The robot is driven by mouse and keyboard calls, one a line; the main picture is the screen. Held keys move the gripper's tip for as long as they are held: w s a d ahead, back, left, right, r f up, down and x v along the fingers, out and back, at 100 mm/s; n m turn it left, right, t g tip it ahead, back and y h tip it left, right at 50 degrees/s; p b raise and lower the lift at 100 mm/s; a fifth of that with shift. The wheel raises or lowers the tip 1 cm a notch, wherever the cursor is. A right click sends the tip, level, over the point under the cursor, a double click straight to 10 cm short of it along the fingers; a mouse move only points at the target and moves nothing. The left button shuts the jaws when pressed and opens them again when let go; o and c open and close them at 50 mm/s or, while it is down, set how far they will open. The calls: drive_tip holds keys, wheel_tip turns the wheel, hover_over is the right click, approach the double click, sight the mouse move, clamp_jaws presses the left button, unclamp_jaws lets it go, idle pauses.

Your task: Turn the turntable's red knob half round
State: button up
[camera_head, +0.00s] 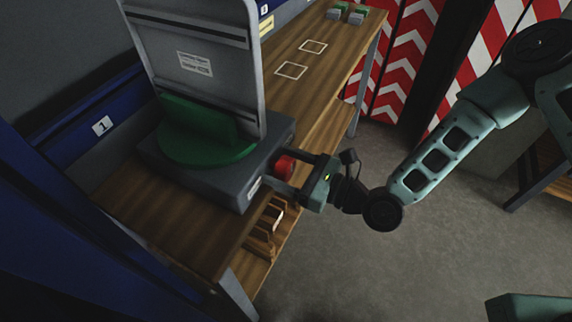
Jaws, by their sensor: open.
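The turntable has a dark grey base (222,183) and a green round top (190,150), and it sits on the wooden bench. A grey sign panel (205,62), its back with a white label showing, stands upright on the green top. The red knob (285,166) is on the right side of the base. My gripper (287,172) is at the knob, its fingers reaching in from the right on either side of it. The jaws are open. Whether a finger touches the knob cannot be told.
The wooden bench (330,85) carries two white square outlines and small grey-green blocks (345,14) at the far end. A wooden rack (264,228) is on the lower shelf. Blue bins (95,125) line the back. Red-white striped panels (410,45) stand behind.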

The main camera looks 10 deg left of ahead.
drive_tip(key=c, duration=0.9)
drive_tip(key=shift+c, duration=0.2)
drive_tip(key=shift+n, duration=0.3)
drive_tip(key=n+b, duration=0.2)
drive_tip(key=n, duration=0.2)
drive_tip(key=shift+s+f, duration=0.1)
drive_tip(key=n+b, duration=0.2)
drive_tip(key=n, duration=0.4)
drive_tip(key=shift+s, duration=0.1)
